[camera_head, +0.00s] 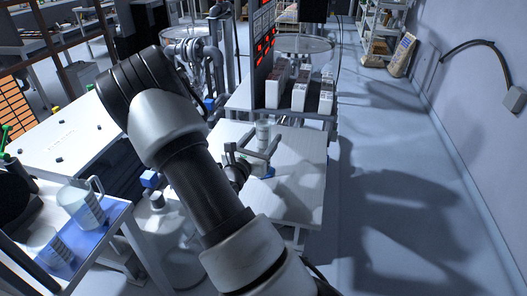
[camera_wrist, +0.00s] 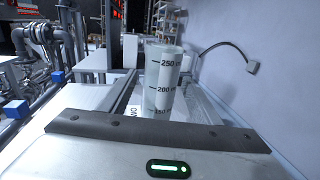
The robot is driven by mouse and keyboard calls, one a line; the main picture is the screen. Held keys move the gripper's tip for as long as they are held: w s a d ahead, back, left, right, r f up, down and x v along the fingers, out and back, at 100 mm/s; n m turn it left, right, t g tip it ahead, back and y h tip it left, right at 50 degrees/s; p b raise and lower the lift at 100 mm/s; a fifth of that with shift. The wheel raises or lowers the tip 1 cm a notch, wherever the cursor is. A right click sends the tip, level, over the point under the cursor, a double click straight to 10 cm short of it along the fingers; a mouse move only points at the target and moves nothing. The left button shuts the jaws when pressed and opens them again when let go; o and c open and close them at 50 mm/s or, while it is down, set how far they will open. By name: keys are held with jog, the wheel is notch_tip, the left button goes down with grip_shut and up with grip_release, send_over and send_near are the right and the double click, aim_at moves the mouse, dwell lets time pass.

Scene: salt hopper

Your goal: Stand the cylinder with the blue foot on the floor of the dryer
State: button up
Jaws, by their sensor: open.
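A clear graduated cylinder (camera_wrist: 163,80) stands upright straight ahead in the wrist view, with marks for 250 and 200. Its upper part also shows in the head view (camera_head: 263,131), above the pale worktop. My gripper (camera_head: 252,148) is open, with its fingers spread close to the cylinder; I cannot tell whether they touch it. A small blue patch (camera_head: 269,172) shows just below the gripper and may be the cylinder's foot; the wrist view hides the foot behind my gripper body. I cannot clearly make out the dryer.
Clear jugs (camera_head: 82,203) stand on a blue-topped table (camera_head: 103,238) at the lower left. Boxes (camera_head: 300,94) stand on a bench behind the worktop (camera_head: 298,185). Open floor lies to the right, before the wall.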

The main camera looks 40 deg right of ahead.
jog(key=shift+w+d, duration=0.1)
jog(key=shift+d, duration=0.05)
jog(key=c, duration=1.3)
